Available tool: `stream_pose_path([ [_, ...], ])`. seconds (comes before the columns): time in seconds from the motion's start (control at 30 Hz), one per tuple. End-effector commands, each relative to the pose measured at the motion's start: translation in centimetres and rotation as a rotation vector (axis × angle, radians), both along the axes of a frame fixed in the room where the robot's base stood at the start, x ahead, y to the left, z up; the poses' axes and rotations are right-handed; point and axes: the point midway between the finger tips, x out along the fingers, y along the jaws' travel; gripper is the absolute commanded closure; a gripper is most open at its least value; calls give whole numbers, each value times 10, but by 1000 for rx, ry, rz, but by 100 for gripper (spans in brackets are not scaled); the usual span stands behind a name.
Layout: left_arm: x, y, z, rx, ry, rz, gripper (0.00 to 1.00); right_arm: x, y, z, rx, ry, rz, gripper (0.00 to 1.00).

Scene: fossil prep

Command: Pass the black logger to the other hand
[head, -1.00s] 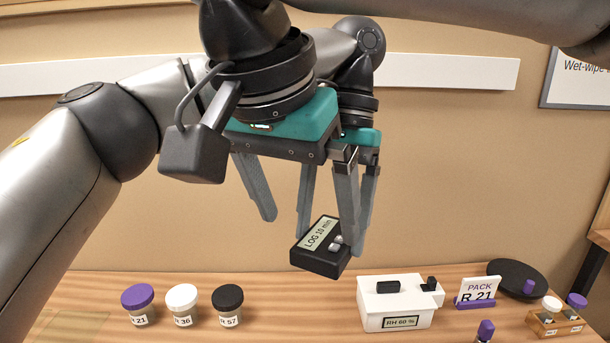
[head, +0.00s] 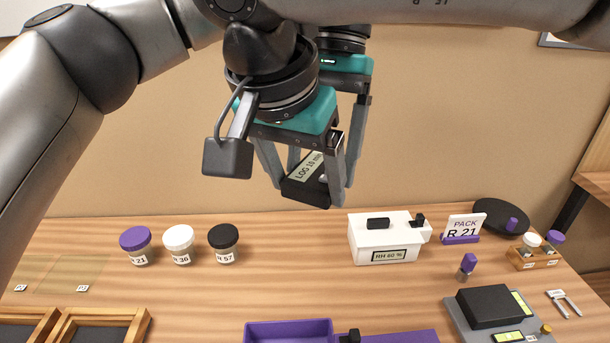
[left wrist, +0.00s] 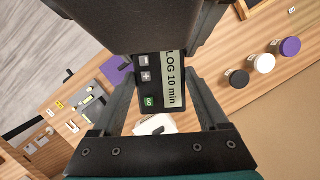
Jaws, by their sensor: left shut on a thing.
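The black logger (head: 303,190), a small box with a pale "LOG 10 min" label, is held in the air above the table. My left gripper (head: 305,180) points down and is shut on it. In the left wrist view the logger (left wrist: 160,82) shows its label and small buttons between the fingers. My right gripper (head: 322,176) is just behind the left one, its fingers coming down close to the logger. The overlap hides whether its fingers touch the logger or stand apart.
Below are jars with purple (head: 136,240), white (head: 179,238) and black (head: 223,237) lids. A white box (head: 370,242) reading "RH 60 %" and a PACK R 21 card (head: 466,227) stand right. A purple tray (head: 290,329) lies in front, wooden frames (head: 135,325) front left.

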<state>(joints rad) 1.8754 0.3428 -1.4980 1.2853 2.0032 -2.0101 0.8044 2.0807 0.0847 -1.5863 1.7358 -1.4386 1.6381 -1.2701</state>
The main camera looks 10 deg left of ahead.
Motion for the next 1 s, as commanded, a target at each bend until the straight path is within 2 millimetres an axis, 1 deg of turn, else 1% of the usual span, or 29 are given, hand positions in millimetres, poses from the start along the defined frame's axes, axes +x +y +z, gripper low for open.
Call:
stream_pose_path([
  [0.03,0,0,0,0,0,0,85,0,0,0,0,0,0,27],
  [0.07,0,0,0,-1,0,0,85,0,0,0,0,0,0,30],
  [0.53,0,-1,0,-2,0,0,85,0,1,1,3,-1,1,83],
  [0.57,0,-1,0,-2,0,0,22,0,1,1,3,-2,2,85],
  [0.77,0,-1,0,-1,-1,-1,0,0,1,1,2,-2,1,85],
  [1.0,0,0,0,0,0,0,0,0,0,1,1,-1,0,85],
])
